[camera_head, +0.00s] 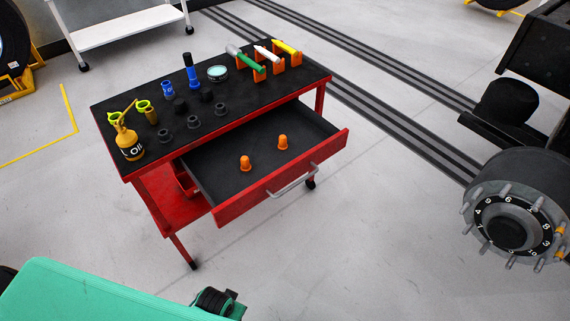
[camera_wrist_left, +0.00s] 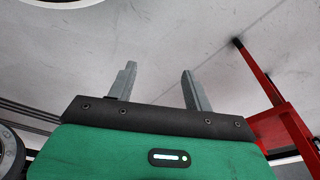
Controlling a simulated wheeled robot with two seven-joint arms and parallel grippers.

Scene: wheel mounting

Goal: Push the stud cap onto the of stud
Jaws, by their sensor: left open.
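Two orange stud caps stand upright in the open drawer of the red cart, a nearer one (camera_head: 245,163) and a farther one (camera_head: 283,142). The wheel hub (camera_head: 508,233) at the right of the head view has a ring of bare grey studs around a numbered disc. Orange caps (camera_head: 558,230) appear on studs at its right edge. In the left wrist view my left gripper (camera_wrist_left: 158,74) is open and empty, its two grey fingers apart over pale floor. No cap is near the fingers. My right gripper is not in view.
The red cart (camera_head: 222,205) has its drawer pulled out, with a grey handle. Its black top carries an oil can (camera_head: 128,140), sockets, a blue tool and orange holders with tools. A red cart frame (camera_wrist_left: 275,125) shows right in the wrist view. Floor between cart and hub is clear.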

